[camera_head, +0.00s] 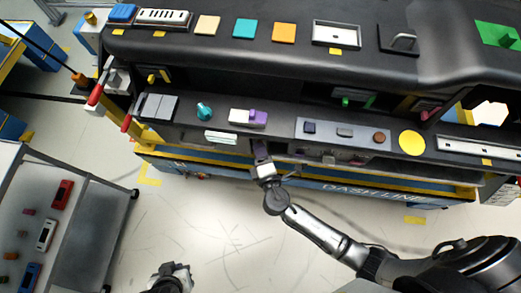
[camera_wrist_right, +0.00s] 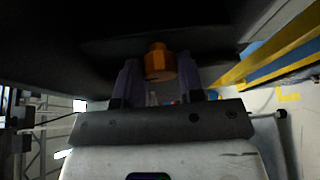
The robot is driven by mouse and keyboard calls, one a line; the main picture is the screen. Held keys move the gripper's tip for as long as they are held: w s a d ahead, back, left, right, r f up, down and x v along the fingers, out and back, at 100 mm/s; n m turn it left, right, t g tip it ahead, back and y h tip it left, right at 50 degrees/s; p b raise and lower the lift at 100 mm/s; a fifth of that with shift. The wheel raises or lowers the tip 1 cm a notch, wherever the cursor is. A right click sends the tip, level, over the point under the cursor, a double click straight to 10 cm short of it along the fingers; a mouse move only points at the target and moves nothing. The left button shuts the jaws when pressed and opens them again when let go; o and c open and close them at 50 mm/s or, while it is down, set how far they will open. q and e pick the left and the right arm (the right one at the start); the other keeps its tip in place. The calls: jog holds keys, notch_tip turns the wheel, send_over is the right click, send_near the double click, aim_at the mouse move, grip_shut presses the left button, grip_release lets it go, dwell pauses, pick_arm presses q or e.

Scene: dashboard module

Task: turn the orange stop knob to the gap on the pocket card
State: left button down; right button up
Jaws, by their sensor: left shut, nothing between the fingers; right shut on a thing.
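The orange stop knob (camera_wrist_right: 158,63) shows in the right wrist view under the dark dashboard, between the two purple fingers of my right gripper (camera_wrist_right: 158,84). The fingers are shut on its sides. In the head view my right gripper (camera_head: 261,152) reaches up under the front edge of the module, and the knob is hidden there. A small white card (camera_head: 221,138) with greenish lines stands at the lower ledge; I cannot tell whether it is the pocket card, nor see a gap on it. My left gripper (camera_head: 177,272) is shut and empty at the bottom of the head view, away from the module.
The dashboard module (camera_head: 390,165) fills the top, with a teal knob (camera_head: 204,110), a white and purple block (camera_head: 248,118) and a yellow disc (camera_head: 411,143) on its lower ledge. A grey cart (camera_head: 95,230) with several small parts stands at left. The floor between is clear.

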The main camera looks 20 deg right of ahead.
jog(key=o, duration=0.9)
jog(key=shift+s, duration=0.1)
jog(key=shift+s+a+r+b, duration=0.2)
jog(key=shift+s+a, duration=0.15)
jog(key=shift+s, duration=1.9)
jog(key=shift+s+a+r+b, duration=0.15)
jog(key=shift+s+a+b, duration=0.2)
jog(key=shift+s, duration=1.9)
jog(key=shift+s+a+r+b, duration=0.15)
jog(key=shift+s+a, duration=0.25)
jog(key=shift+s, duration=1.85)
